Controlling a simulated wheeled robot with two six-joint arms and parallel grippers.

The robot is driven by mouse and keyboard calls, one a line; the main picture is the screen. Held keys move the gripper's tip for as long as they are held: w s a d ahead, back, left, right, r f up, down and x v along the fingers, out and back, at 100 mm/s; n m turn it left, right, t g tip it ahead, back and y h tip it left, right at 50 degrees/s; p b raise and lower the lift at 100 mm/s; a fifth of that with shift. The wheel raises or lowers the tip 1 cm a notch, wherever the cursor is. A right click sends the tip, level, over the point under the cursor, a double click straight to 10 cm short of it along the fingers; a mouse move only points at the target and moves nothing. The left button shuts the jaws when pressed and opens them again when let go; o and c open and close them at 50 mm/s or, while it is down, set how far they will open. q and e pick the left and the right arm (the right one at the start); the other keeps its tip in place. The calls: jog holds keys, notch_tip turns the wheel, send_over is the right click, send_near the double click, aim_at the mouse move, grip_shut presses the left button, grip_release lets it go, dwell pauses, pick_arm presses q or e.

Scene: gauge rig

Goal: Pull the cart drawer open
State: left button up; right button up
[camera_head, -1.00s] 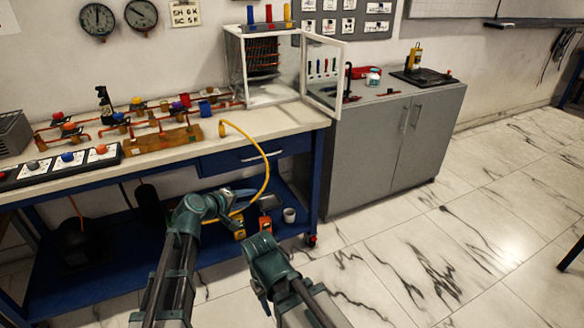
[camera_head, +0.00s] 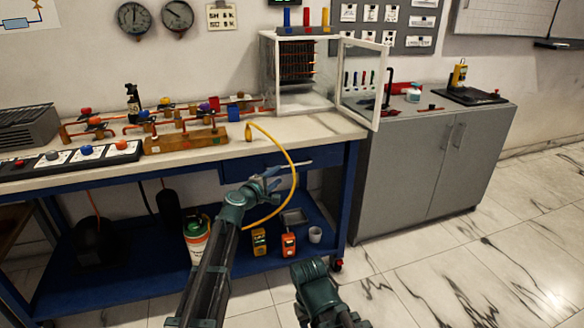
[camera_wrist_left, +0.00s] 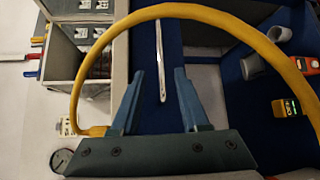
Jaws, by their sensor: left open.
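The cart drawer (camera_head: 236,170) is a blue front under the bench top, and it looks closed. Its silver bar handle (camera_head: 295,164) is partly hidden behind my left gripper (camera_head: 271,181) in the head view. In the left wrist view the handle (camera_wrist_left: 161,62) lies lengthwise between the two spread fingers of my left gripper (camera_wrist_left: 158,92). The fingers are open; whether they touch the handle cannot be told. A link of my right arm shows low in the head view, but its gripper does not show.
A yellow hose (camera_head: 293,180) loops past my left gripper and arches across the wrist view (camera_wrist_left: 180,10). The blue lower shelf (camera_head: 140,262) holds a cup (camera_head: 315,234) and orange and yellow devices. A grey cabinet (camera_head: 400,180) stands right of the bench. Marble floor lies clear at right.

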aim_at(290, 166)
pick_arm(q)
jog(key=b+x, duration=0.1)
jog(key=x, duration=1)
jog(key=shift+w+d, duration=0.1)
jog(key=shift+w, duration=0.15)
grip_shut()
dwell(0.8)
